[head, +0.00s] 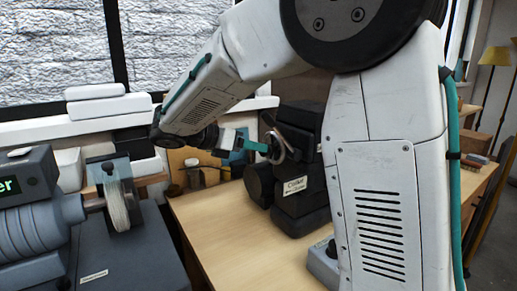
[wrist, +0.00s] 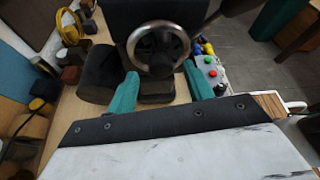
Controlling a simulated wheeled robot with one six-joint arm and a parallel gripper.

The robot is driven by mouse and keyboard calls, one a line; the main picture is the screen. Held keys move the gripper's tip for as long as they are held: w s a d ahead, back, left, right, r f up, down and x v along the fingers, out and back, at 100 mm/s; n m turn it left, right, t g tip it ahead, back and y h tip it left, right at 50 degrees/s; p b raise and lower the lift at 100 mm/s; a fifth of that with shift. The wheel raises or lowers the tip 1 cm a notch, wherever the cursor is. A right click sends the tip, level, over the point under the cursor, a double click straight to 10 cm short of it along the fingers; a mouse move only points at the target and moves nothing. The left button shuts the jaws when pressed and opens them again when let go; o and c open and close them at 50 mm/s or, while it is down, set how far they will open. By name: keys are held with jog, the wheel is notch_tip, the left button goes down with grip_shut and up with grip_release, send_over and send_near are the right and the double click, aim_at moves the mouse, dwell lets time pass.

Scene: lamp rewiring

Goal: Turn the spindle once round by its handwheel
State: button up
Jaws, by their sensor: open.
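The handwheel is a silver ring with a dark hub on the front of a black machine; it shows near the top middle of the wrist view (wrist: 140,42) and edge-on in the head view (head: 282,150). The spindle behind it is hidden. My gripper (wrist: 160,76) is open, its two teal fingers apart with nothing between them. In the wrist view the fingertips lie below the wheel, one to each side. In the head view my gripper (head: 264,148) is close to the wheel; I cannot tell whether it touches.
The black machine (head: 298,205) stands on a light wooden bench (head: 205,225). A grey box with red and green buttons (wrist: 210,72) sits right of the wheel in the wrist view. Jars and small parts (wrist: 70,55) crowd the left. A grey machine with a spool (head: 118,205) stands at left in the head view.

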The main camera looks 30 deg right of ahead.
jog(key=shift+x, duration=1.3)
jog(key=c, duration=1)
jog(key=shift+s+m+t, duration=0.1)
jog(key=shift+m+t, duration=0.2)
jog(key=shift+m, duration=0.1)
jog(key=shift+s+f+m+t+h, duration=0.2)
jog(key=shift+m+t+h, duration=0.25)
jog(key=shift+m+t, duration=1.35)
jog(key=shift+s+f+m+t+h, duration=0.15)
jog(key=shift+m+t+h, duration=0.45)
jog(key=shift+m, duration=2.2)
jog(key=shift+s+f+m+t+h, duration=0.1)
jog(key=shift+s+m+t+h, duration=0.2)
jog(key=shift+m+t, duration=1.5)
jog(key=shift+w+m+g, duration=0.1)
jog(key=shift+m+g, duration=0.3)
jog(key=shift+m, duration=0.5)
